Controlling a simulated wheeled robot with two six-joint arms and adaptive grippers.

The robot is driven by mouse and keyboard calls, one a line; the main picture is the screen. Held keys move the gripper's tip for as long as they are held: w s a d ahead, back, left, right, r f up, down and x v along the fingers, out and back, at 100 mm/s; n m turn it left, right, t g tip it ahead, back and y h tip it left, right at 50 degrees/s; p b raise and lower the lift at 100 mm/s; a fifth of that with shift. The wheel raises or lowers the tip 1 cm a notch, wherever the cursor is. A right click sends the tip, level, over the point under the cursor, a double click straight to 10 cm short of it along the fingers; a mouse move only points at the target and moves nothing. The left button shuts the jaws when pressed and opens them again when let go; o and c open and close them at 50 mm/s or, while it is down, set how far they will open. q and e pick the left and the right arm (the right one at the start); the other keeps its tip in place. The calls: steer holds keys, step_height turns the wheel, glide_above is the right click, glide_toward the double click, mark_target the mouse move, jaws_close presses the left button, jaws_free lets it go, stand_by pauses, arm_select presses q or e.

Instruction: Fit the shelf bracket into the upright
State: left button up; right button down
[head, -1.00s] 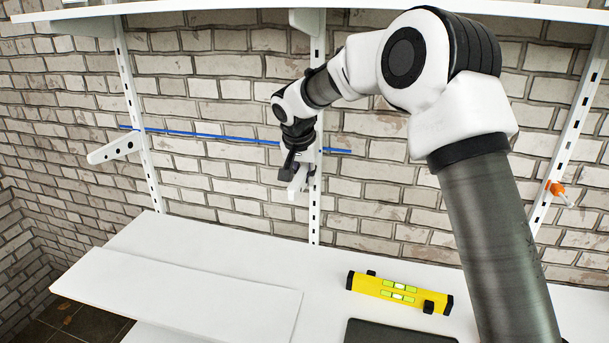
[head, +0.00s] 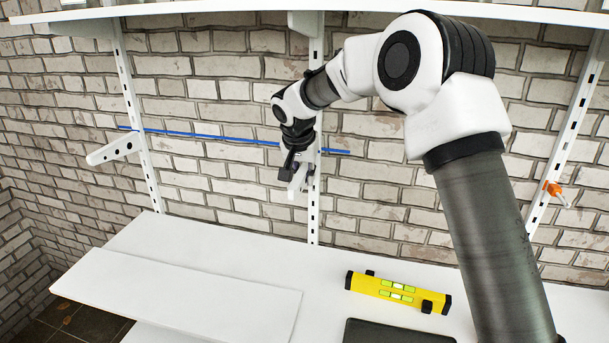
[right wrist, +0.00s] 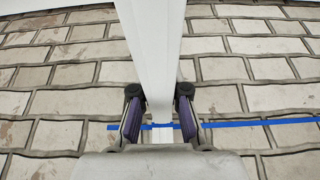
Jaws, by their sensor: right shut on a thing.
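My right gripper (head: 292,176) is at the middle upright (head: 314,208), low on the brick wall. It is shut on the white shelf bracket (head: 299,180), which is mostly hidden behind the fingers in the head view. In the right wrist view the bracket (right wrist: 155,60) runs down from the top edge between the two fingers (right wrist: 160,105) of this gripper. The bracket's wall end is close to the upright; I cannot tell whether it sits in the slots. My left gripper is not in view.
Another white bracket (head: 112,150) sticks out from the left upright (head: 135,125). Blue tape (head: 210,136) crosses the wall. An orange piece (head: 555,189) is on the right upright. Below are a white board (head: 180,295), a yellow level (head: 398,291) and a dark flat object (head: 395,331). A shelf spans the top.

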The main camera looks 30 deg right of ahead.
steer(key=shift+w+d+p, duration=0.15)
steer(key=shift+d+p, duration=0.05)
steer(key=shift+p, duration=0.1)
steer(key=shift+f, duration=0.15)
stand_by(1.6)
steer(key=shift+p, duration=0.4)
steer(key=c, duration=1.3)
jaws_free()
steer(key=shift+o, duration=1)
steer(key=shift+d, duration=0.15)
steer(key=shift+w+d+f, duration=0.1)
steer(key=shift+w, duration=0.05)
steer(key=v, duration=1.2)
steer(key=shift+d, duration=0.1)
